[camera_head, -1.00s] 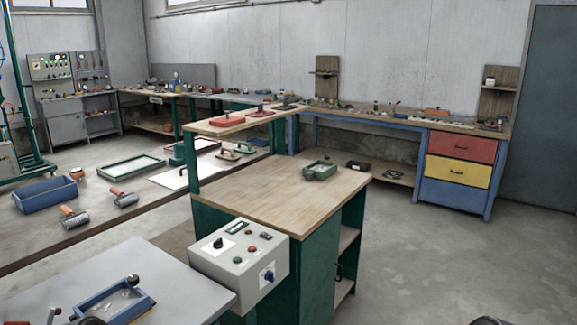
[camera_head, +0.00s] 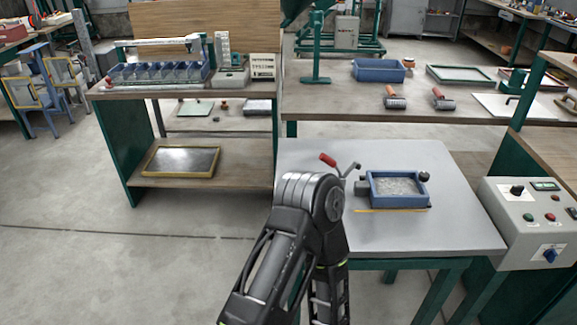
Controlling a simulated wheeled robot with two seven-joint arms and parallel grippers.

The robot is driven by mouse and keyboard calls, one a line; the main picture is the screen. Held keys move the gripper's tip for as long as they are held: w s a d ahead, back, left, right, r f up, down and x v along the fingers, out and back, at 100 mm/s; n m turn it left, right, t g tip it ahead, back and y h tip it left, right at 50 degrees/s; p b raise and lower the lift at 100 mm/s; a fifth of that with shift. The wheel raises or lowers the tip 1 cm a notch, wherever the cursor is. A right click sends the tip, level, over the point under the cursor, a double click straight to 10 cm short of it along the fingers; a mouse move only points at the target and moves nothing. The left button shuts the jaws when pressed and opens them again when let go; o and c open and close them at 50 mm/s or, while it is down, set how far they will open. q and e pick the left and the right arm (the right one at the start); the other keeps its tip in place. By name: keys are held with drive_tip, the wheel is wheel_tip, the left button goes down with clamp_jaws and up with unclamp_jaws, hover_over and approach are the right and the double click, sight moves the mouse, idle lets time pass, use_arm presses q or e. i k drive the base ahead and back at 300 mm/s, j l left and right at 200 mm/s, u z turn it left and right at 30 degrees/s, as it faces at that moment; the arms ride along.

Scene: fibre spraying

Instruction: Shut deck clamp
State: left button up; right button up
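A toggle clamp with a red grip (camera_head: 328,159) and a bent metal lever stands on the grey table (camera_head: 460,225), left of a blue-framed tray (camera_head: 398,188). Its lever points up and to the left, with the red grip above the table top. The tray holds a pale, glassy-looking sheet, and dark knobs or fittings sit at its sides. One of my arms rises in front of the table, its joint hiding part of the table's left front. Neither gripper shows, and the clamp's lower part is too small to make out.
A control box (camera_head: 527,220) with knobs and buttons stands at the right. Behind are a long bench with a blue bin (camera_head: 378,70) and rollers, and a wooden shelf unit at the left with a framed panel (camera_head: 180,161). The grey table's right front is clear.

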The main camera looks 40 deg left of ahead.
sight(323, 157)
drive_tip(key=u, duration=1.25)
